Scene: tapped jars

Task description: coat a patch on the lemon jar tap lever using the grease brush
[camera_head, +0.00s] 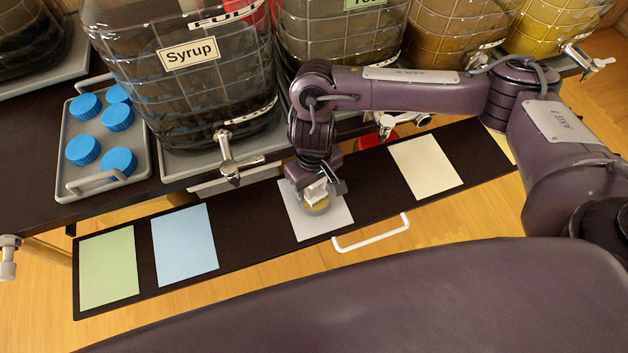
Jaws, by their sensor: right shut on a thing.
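A jar of yellow liquid (545,28) stands at the far upper right, cut by the frame; it looks like the lemon jar, but no label shows. Its metal tap with a pale lever (598,63) sticks out at the right. My right gripper (320,192) is far left of that tap, low over a pale grey card. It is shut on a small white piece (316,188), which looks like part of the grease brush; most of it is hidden. A round yellowish thing (317,206) shows just below the fingers. My left gripper is not in view.
The Syrup jar (190,80) and its tap (230,160) stand left of my right arm. A tray of blue caps (100,190) is farther left. Green, blue and cream cards lie on the dark shelf (370,190), which has a white handle (372,240). Other jars line the back.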

